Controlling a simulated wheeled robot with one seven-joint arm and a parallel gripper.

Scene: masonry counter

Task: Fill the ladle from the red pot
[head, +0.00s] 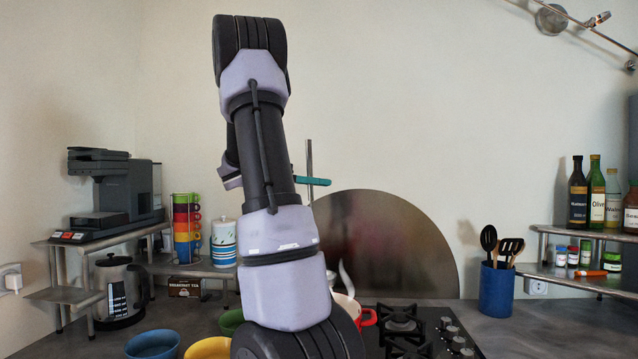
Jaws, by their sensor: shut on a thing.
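My gripper (313,181) shows only as a teal finger beyond my arm, well above the stove, and it is shut on an upright thin metal rod. This rod is the handle of the ladle (309,157). The ladle's lower end and bowl are hidden behind my arm, so I cannot tell what is in it. The red pot (369,318) is low in the middle, at the stove's left side. My arm covers most of it, leaving a red handle and part of its pale inside in view. A white wisp, perhaps steam, rises above it.
The black stove (410,335) has a round metal splash plate (395,245) behind it. A blue utensil pot (496,290) stands right of it. Blue (152,346), yellow (210,348) and green (231,320) bowls sit at front left. A kettle (120,292) stands farther left.

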